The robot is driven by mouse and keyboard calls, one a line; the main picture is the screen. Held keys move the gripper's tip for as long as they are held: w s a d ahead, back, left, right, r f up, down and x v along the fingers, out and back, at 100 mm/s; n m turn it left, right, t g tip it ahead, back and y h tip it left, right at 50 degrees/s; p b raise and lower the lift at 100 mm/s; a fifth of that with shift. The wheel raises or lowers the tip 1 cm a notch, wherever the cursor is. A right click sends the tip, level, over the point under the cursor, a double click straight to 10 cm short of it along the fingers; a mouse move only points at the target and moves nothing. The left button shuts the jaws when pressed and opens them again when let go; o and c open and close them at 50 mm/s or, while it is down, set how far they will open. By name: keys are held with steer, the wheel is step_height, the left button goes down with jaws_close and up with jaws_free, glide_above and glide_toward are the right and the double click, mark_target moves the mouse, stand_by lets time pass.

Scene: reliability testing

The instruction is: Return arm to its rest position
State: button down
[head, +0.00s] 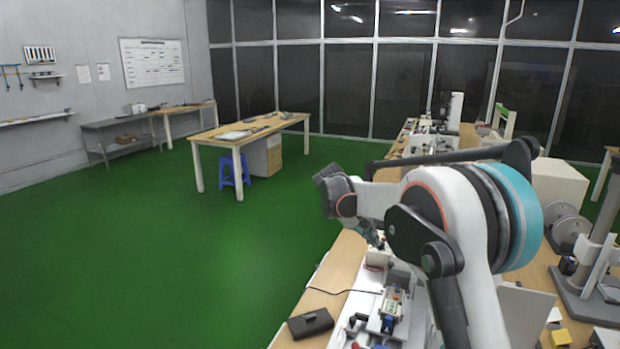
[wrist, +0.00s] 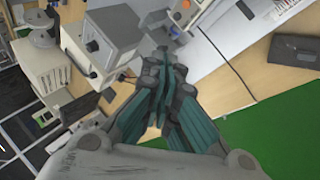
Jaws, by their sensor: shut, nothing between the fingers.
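My arm stretches over the workbench at the right of the head view, white with a teal band. My gripper (wrist: 158,98) shows in the wrist view with its teal-lined fingers together and nothing between them. In the head view the gripper (head: 367,236) is partly hidden behind my wrist and sits above the bench's left edge.
The wooden workbench (head: 335,273) below my arm holds a black case (head: 310,323), a small device with coloured parts (head: 392,305) and other equipment. A grey box-shaped instrument (wrist: 103,38) is close to my gripper in the wrist view. Green floor (head: 215,265) is free at left.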

steer(key=s+d+r+t+y, duration=0.1)
steer(key=s+r, duration=0.2)
steer(key=s, duration=0.4)
steer(key=s+d+r+y+b, duration=0.1)
steer(key=s+r, duration=0.3)
steer(key=s, duration=0.4)
steer(key=s+d+r+t+y, duration=0.1)
steer(key=s+r, duration=0.2)
steer(key=s, duration=0.4)
steer(key=s+a+f+t+y, duration=0.1)
steer(key=s+f, duration=0.3)
steer(key=s, duration=0.7)
steer(key=s+a+f+t+y+b, duration=0.1)
steer(key=s+f, duration=0.3)
steer(key=s, duration=0.7)
steer(key=shift+s+t+y, duration=0.3)
steer(key=shift+s+y, duration=0.05)
steer(key=shift+y, duration=0.35)
steer(key=c, duration=2.3)
jaws_free()
